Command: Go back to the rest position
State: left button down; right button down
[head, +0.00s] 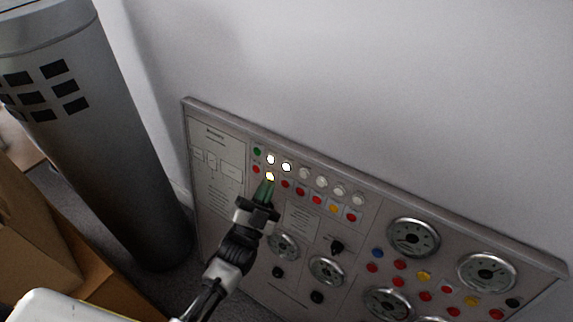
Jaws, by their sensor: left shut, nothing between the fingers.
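A grey control panel (225,190) leans against the wall, with rows of small coloured buttons and lamps in its upper left part. My left gripper (265,187) is shut and empty, its green fingertips in front of the lower button row. My right gripper is not in view.
A dark grey cylinder (130,170) with square holes stands to the left of the panel. Cardboard boxes (35,240) sit at the lower left. Round dials (413,237) and more buttons fill the panel's right part. The white wall above is clear.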

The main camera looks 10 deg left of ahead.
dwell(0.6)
